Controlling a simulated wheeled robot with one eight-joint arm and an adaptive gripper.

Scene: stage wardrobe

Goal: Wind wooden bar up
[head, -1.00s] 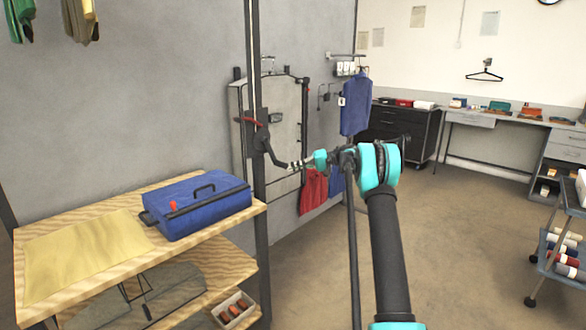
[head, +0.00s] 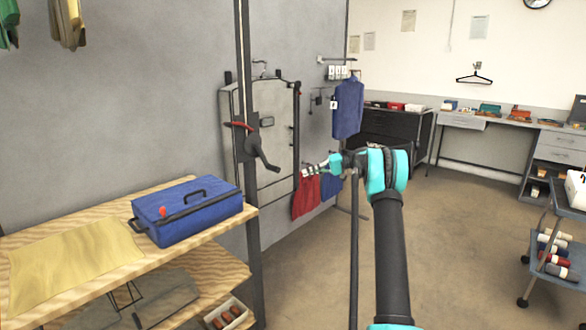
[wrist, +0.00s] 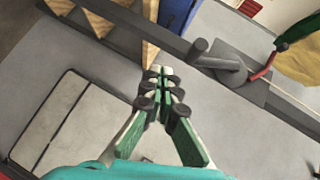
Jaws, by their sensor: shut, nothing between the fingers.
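A dark crank (head: 262,155) sits on the tall upright post in the head view, its arm slanting down to the right. A red lever (head: 238,125) is beside its hub. The crank's dark grip (wrist: 198,47) shows in the wrist view, with the red lever (wrist: 266,66) at right. My gripper (head: 306,171) is shut and empty, to the right of the crank and apart from it. Its closed fingertips (wrist: 160,75) point toward the post, short of the crank. No wooden bar can be made out; garments hang at the top left from something out of frame.
A wooden shelf unit (head: 190,262) with a blue case (head: 187,212) stands left of the post. A grey panel (head: 272,150) and hanging red cloth (head: 306,197) are behind my gripper. A trolley (head: 546,262) stands at right. The middle floor is clear.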

